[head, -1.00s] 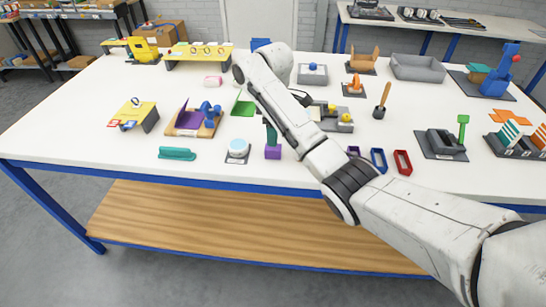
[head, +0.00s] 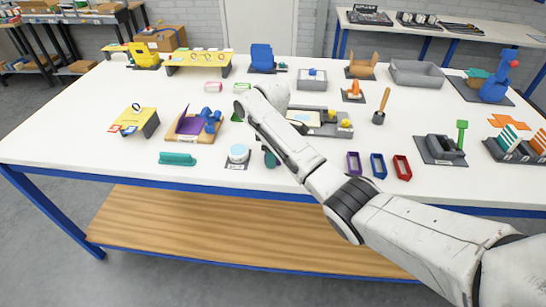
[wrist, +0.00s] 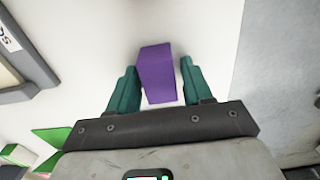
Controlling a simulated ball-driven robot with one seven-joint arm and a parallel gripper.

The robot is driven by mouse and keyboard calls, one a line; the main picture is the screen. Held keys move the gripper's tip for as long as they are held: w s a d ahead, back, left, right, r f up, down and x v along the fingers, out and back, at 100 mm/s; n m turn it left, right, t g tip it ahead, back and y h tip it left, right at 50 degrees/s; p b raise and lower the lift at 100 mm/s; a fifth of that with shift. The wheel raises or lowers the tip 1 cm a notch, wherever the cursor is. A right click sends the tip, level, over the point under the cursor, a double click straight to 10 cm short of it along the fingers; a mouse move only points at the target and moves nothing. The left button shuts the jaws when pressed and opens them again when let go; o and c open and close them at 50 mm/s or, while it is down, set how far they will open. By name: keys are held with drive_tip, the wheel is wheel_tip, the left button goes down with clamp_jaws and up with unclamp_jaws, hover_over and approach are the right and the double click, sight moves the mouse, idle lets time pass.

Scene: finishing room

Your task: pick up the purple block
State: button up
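The purple block (wrist: 157,75) stands in the wrist view between the two teal fingers of my gripper (wrist: 158,88). A narrow white gap shows on each side of it, so my gripper is open around the block and not clamped on it. In the head view a teal part of my gripper (head: 270,158) shows low at the front edge of the white table (head: 215,172). The purple block is hidden in the head view, at or behind the gripper.
A grey-based round white button (head: 238,151) and a teal piece (head: 177,158) lie to the left. Purple (head: 354,163), blue (head: 378,165) and red (head: 402,166) frames lie to the right. The table's front edge is close, with floor (wrist: 281,75) beyond it.

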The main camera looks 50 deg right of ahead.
drive_tip(key=c, duration=0.7)
